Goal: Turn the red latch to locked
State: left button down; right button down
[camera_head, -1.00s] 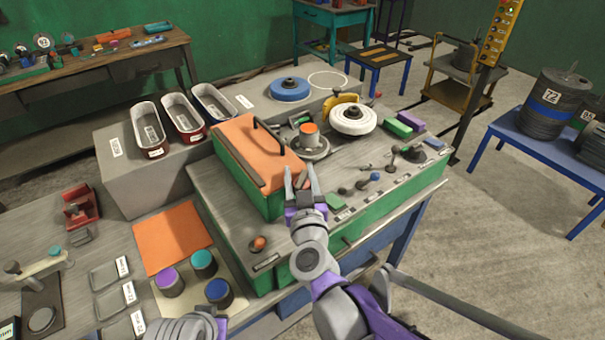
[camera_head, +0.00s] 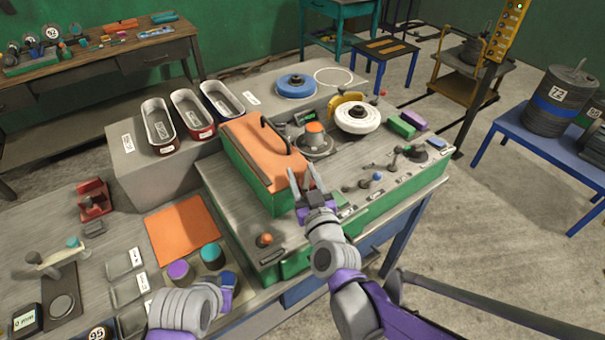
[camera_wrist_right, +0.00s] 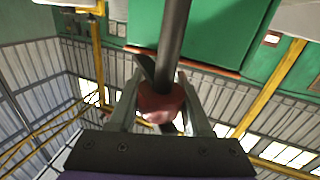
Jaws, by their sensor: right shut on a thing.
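My right gripper (camera_head: 308,185) is at the front right corner of the green box (camera_head: 238,168) with the orange top (camera_head: 255,145). In the right wrist view, its two fingers (camera_wrist_right: 160,108) are shut on a red piece (camera_wrist_right: 160,100), which looks like the red latch. A dark rod (camera_wrist_right: 174,35) runs up from behind or through this piece. In the head view the latch is hidden by the fingers, so I cannot read its locked or unlocked position. Part of my left arm shows at the bottom; its fingers are not seen.
A black handle (camera_head: 276,135) arches over the orange top. A grey dial with an orange cap (camera_head: 314,133), a white disc (camera_head: 357,118) and several small levers (camera_head: 377,178) stand close by. Jars with purple (camera_head: 180,270) and teal (camera_head: 211,252) lids stand near my left arm.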

jog(key=shift+c, duration=1.8)
grip_release()
jog(key=shift+s+d+f, duration=0.1)
jog(key=shift+s+d, duration=0.1)
jog(key=shift+s, duration=0.4)
pick_arm(q)
jog(key=shift+s+f+b, duration=0.3)
jog(key=shift+f+b, duration=0.15)
jog(key=shift+f, duration=0.25)
jog(key=shift+s+f+b, duration=0.3)
jog(key=shift+f+b, duration=0.15)
jog(key=shift+f, duration=0.2)
pick_arm(e)
jog(key=v, duration=0.9)
jog(key=shift+s, duration=0.3)
